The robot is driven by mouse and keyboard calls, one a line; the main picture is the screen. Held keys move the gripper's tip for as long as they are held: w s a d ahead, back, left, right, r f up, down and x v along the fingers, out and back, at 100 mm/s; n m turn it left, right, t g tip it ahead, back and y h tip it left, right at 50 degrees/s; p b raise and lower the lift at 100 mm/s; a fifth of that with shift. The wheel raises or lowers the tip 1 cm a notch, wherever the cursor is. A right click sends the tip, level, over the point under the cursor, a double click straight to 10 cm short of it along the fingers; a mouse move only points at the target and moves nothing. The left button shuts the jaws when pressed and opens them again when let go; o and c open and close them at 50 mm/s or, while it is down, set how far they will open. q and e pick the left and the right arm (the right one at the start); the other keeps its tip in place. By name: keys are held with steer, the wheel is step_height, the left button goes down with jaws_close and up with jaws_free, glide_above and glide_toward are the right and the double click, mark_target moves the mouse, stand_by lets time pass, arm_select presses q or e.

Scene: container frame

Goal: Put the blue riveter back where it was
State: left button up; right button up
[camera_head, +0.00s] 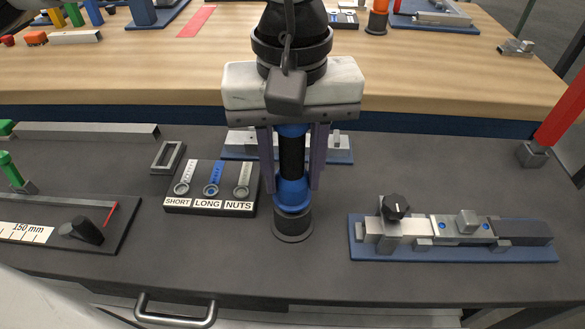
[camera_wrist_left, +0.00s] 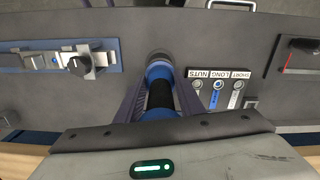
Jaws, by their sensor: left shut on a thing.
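The blue riveter (camera_head: 292,194), a blue and black upright cylinder, is between the fingers of my left gripper (camera_head: 293,180). The gripper comes from above and is shut on it. The riveter's lower blue end meets a dark round base (camera_head: 293,225) on the grey bench; I cannot tell whether it rests in it or is just above. In the left wrist view the riveter (camera_wrist_left: 160,90) shows between the fingers, with the round base beyond its end. My right gripper is not in view.
A black holder labelled SHORT, LONG, NUTS (camera_head: 209,208) stands close on the left. A blue-based metal fixture (camera_head: 450,243) lies to the right, another (camera_head: 238,145) behind the gripper. A 150 mm gauge board (camera_head: 60,230) is at far left. Bare bench lies in front.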

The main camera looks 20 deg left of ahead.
arm_select(q)
steer(key=shift+f, duration=0.1)
steer(key=shift+f+b, duration=0.55)
steer(key=shift+b, duration=0.05)
steer(key=o, duration=1.1)
steer(key=shift+c, duration=0.2)
steer(key=shift+r, duration=0.1)
steer(key=shift+r+p, duration=0.55)
steer(key=shift+p, duration=0.15)
step_height(320, 180, up, 12)
steer(key=shift+f+p, duration=0.1)
steer(key=shift+p, duration=0.2)
